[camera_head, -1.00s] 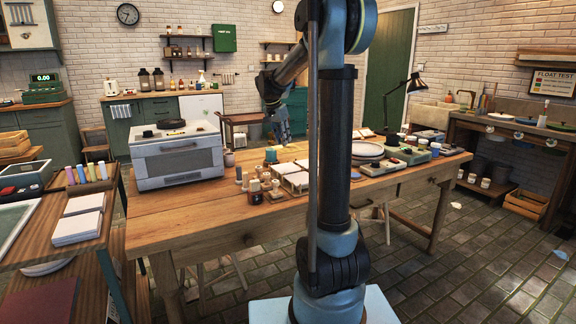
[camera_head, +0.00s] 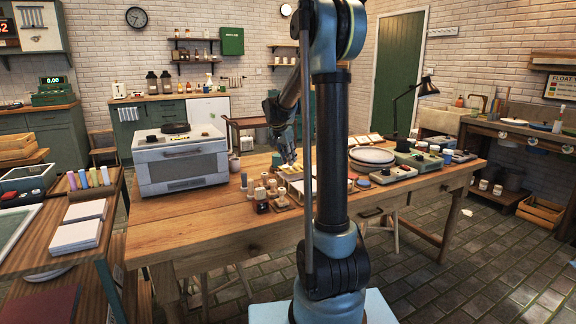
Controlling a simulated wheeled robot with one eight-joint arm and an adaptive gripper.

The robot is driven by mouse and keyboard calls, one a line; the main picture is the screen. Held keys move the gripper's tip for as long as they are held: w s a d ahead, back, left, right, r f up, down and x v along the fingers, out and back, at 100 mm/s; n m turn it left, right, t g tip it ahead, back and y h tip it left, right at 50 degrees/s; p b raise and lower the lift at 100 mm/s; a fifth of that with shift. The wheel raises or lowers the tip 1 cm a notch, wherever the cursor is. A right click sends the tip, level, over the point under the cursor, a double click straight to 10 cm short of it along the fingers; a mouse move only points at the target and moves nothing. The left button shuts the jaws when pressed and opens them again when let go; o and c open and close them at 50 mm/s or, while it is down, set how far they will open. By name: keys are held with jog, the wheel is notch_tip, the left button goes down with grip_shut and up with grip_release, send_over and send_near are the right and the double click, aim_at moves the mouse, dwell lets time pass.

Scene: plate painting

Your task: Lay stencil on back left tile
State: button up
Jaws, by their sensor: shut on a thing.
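My gripper (camera_head: 290,161) points down over the middle of the wooden worktable, close above the pale tiles. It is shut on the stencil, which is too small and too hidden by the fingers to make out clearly. Pale tiles (camera_head: 296,187) lie on the table below and in front of the gripper. My own arm column covers the right part of that group, so the back left tile cannot be told apart clearly. I cannot tell whether the stencil touches a tile.
A white kiln-like oven (camera_head: 180,164) stands on the table's left. Small stamps and bottles (camera_head: 262,196) stand in front of the tiles. Stacked plates (camera_head: 372,156) and grey-green boxes (camera_head: 416,160) fill the right side. The table's front left (camera_head: 190,225) is clear.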

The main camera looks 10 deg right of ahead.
notch_tip(320, 180, down, 2)
jog(key=shift+f, duration=0.2)
jog(key=o, duration=0.9)
